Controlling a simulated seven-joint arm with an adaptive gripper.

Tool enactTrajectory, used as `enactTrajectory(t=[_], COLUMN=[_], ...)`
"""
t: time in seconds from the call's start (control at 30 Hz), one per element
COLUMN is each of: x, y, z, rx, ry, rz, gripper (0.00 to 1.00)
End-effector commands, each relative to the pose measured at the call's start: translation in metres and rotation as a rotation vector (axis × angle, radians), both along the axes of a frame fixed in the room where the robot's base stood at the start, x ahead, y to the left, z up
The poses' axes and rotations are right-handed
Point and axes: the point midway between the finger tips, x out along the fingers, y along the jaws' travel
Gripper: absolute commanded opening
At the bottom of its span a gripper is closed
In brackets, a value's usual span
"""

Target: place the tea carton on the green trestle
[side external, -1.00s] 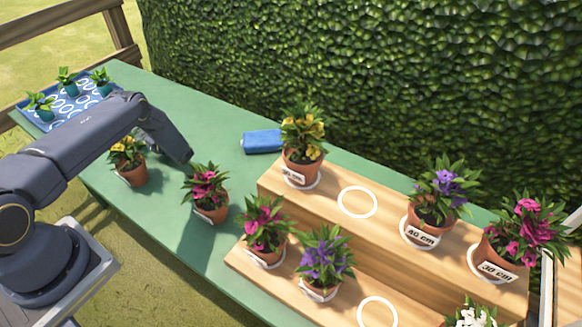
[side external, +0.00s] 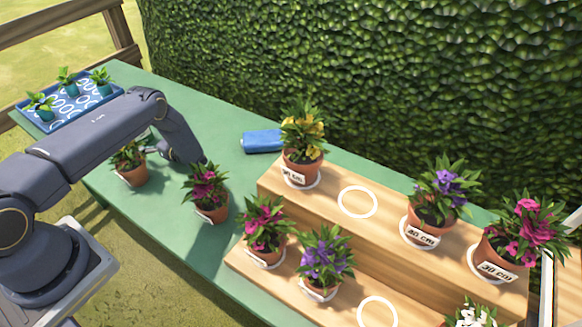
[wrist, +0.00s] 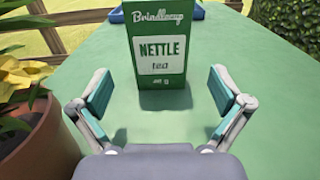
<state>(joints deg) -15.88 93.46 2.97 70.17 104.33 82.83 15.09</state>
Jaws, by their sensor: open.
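The tea carton (wrist: 155,45), green with a white "NETTLE tea" label, stands upright on the green trestle (wrist: 240,55) in the wrist view. The trestle is the long green table in the side view (side external: 185,115). My gripper (wrist: 160,92) is open, its teal-padded fingers spread wide. The carton is ahead of it, roughly centred between the fingers and seemingly beyond their tips.
A potted yellow-flowered plant (wrist: 38,140) is close on the gripper's left; it also shows in the side view (side external: 131,172). A pink-flowered pot (side external: 211,208) stands nearby. A blue bundle (side external: 262,141), a blue tray (side external: 62,120) and a wooden stepped stand (side external: 335,180) occupy other parts.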

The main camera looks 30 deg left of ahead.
Motion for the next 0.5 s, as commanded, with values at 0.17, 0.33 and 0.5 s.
enactTrajectory(t=[0.17, 0.33, 0.5], x=[0.001, 0.001, 0.006], y=[-0.037, -0.056, -0.062], z=[0.001, 0.001, 0.033], rx=[0.002, 0.001, -0.033], ry=[0.0, -0.002, -0.074], rz=[-0.004, 0.0, 0.059], gripper=[1.0, 1.0, 1.0])
